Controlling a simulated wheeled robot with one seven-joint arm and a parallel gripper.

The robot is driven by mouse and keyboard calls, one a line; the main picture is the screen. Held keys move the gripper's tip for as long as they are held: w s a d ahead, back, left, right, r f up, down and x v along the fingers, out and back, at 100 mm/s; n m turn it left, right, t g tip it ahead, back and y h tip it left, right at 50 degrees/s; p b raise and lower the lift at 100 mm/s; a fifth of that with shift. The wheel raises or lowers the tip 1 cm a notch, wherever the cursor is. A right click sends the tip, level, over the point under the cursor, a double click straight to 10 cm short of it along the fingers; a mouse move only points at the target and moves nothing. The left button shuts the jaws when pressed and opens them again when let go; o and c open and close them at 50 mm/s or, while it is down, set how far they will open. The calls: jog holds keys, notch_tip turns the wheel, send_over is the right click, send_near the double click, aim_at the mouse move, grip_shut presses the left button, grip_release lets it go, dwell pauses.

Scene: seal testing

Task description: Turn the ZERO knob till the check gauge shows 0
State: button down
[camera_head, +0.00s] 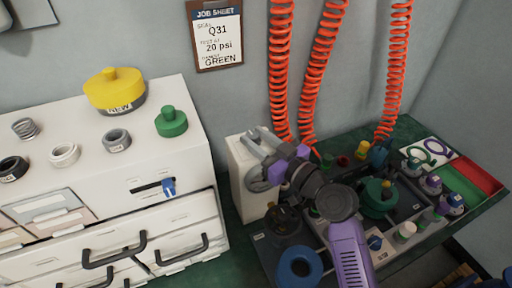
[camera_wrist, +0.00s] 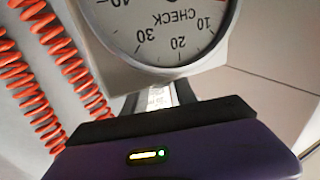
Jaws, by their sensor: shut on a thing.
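The check gauge (camera_wrist: 170,25) fills the top of the wrist view, upside down, with the word CHECK and numbers 10 to 40 readable. Its upper part is cut off, and I cannot make out where the needle points. The gauge is on a pale box (camera_head: 238,150), which stands at the left of the bench in the head view. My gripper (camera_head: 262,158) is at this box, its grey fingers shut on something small. The ZERO knob is not clearly visible; the fingers and wrist hide that spot, so I take the held thing to be the knob.
A white drawer cabinet (camera_head: 150,105) with seals on top stands at the left. Orange coiled hoses (camera_head: 281,70) hang behind the arm. A job sheet (camera_head: 217,35) hangs on the wall.

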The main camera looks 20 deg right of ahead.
jog(key=shift+w+d+f+n+g+y+b, duration=0.15)
jog(key=shift+n+g+y+b, duration=0.5)
jog(key=shift+b, duration=0.8)
jog(key=shift+s+d+f+n+g+y+b, duration=0.2)
jog(key=shift+n+y+b, duration=0.55)
jog(key=shift+y+b, duration=0.55)
jog(key=n+g+y+b, duration=0.1)
jog(key=b, duration=0.1)
jog(key=n+g+y+b, duration=0.1)
jog(key=shift+w+r+y+b, duration=0.15)
jog(key=shift+w+y+b, duration=0.1)
jog(key=shift+y+b, duration=0.15)
jog(key=shift+d+r+n+g+y+b, duration=0.1)
jog(key=shift+n+g+y+b, duration=0.7)
jog(key=shift+g, duration=0.15)
jog(key=shift+r, duration=0.1)
jog(key=c, duration=1)
grip_release()
